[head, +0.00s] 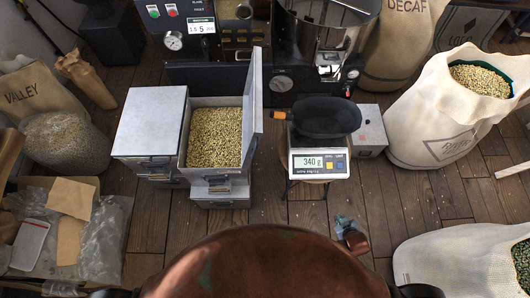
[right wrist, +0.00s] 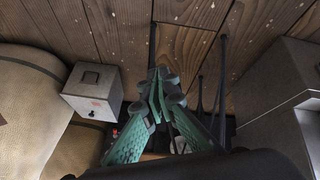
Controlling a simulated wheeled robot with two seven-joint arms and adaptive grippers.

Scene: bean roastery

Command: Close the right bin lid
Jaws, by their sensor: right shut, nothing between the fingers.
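Two grey metal bins stand side by side in the head view. The left bin's lid (head: 151,106) lies flat and shut. The right bin (head: 215,186) is open and full of pale green beans (head: 214,137). Its lid (head: 251,100) stands nearly upright along the bin's right side. My right gripper (head: 349,230) is low over the floor, to the right of the right bin and apart from it. In the right wrist view its green fingers (right wrist: 158,84) meet at the tips with nothing between them. My left gripper is not in view.
A scale (head: 319,164) with a black pan (head: 327,117) stands on a stool right of the lid. A small grey box (head: 370,132) is beside it. Bean sacks (head: 440,120) stand at the right. The roasting machine is behind.

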